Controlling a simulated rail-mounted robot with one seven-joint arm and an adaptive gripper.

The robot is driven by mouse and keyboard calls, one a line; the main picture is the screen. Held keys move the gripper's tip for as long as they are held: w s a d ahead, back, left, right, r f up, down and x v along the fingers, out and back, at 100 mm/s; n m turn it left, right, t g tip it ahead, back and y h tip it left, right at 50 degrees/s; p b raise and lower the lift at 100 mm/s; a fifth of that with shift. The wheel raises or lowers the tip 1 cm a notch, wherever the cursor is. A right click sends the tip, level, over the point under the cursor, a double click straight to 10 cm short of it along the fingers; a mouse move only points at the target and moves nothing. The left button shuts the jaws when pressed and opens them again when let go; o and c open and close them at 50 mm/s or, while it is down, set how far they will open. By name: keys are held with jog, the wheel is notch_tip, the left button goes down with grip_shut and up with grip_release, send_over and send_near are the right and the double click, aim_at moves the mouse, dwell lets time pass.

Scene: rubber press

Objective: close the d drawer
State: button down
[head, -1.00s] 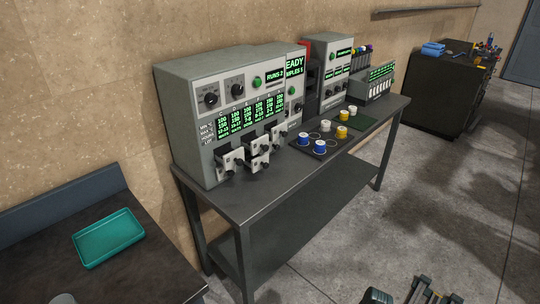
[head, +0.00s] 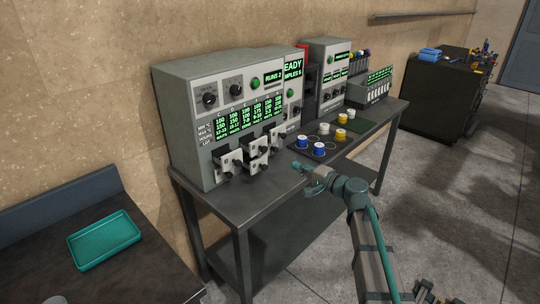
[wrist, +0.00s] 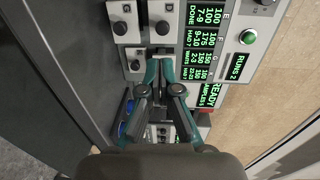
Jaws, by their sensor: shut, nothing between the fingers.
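A grey press machine (head: 185,100) stands on the bench, with a green-lit display (head: 250,116) of lettered columns. Below the display several small white-fronted drawers with dark knobs stick out: a left one (head: 230,162), a middle upper one (head: 257,145), a middle lower one (head: 257,166) and a right one (head: 278,137). My gripper (head: 299,170) is shut and empty, to the right of the drawers near the bench's front edge. In the wrist view my gripper's fingers (wrist: 162,92) point at the machine front, near drawer knobs (wrist: 163,27).
Blue, white and yellow spools (head: 319,148) stand on a dark mat to the right of the drawers, close to my gripper. A second machine (head: 330,48) is farther right. A teal tray (head: 105,240) lies on a separate table at left.

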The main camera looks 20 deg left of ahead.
jog(key=p, duration=0.5)
send_near(266, 150)
jog(key=x, duration=0.6)
jog(key=shift+a+r, duration=0.1)
jog(key=shift+r, duration=0.05)
jog(key=shift+w+a, duration=0.15)
jog(key=shift+a, duration=0.35)
jog(key=shift+m, duration=0.3)
